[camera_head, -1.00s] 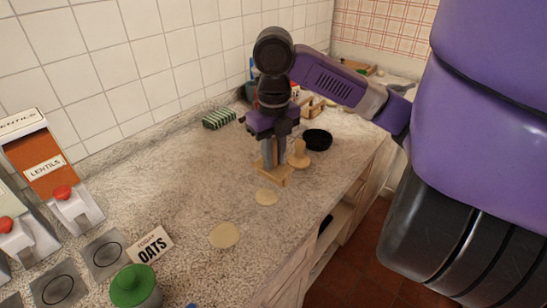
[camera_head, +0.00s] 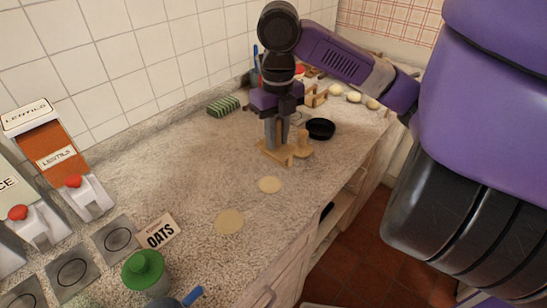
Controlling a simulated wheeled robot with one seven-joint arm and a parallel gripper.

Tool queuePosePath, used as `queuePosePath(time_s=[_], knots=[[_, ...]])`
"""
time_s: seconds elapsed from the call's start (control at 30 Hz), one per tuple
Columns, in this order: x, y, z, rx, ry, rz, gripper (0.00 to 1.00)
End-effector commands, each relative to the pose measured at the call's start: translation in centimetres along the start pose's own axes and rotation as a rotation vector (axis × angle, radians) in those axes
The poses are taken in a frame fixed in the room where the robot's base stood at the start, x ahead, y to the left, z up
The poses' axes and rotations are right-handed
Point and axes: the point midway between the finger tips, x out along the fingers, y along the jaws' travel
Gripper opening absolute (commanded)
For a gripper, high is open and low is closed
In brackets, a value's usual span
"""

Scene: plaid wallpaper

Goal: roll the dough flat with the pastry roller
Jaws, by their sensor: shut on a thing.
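My gripper (camera_head: 277,142) points down near the far right part of the counter and is shut on a light wooden piece. This seems to be the pastry roller (camera_head: 287,156), mostly hidden by the fingers and merging with wood close by, so its exact shape is unclear. I cannot tell whether it touches the counter. Several pale dough-like rounds (camera_head: 354,97) lie at the far right end.
A black bowl (camera_head: 320,128) stands right of the gripper. A green striped sponge (camera_head: 223,106) lies by the tiled wall. An oats sign (camera_head: 160,232), a green-lidded jar (camera_head: 143,270) and a lentils dispenser (camera_head: 47,150) stand at left. The middle counter is clear.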

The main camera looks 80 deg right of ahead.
Motion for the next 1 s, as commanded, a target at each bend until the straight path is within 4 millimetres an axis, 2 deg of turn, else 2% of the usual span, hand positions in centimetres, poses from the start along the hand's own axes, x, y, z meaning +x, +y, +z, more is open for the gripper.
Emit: queuePosePath(time_s=[0.27,0.7,1.0], knots=[[1.7,0.6,-0.2,-0.001,-0.001,0.000,0.00],[5.7,2.1,-0.6,-0.002,-0.006,0.000,0.00],[6.0,2.4,-0.7,0.000,-0.007,0.000,0.00]])
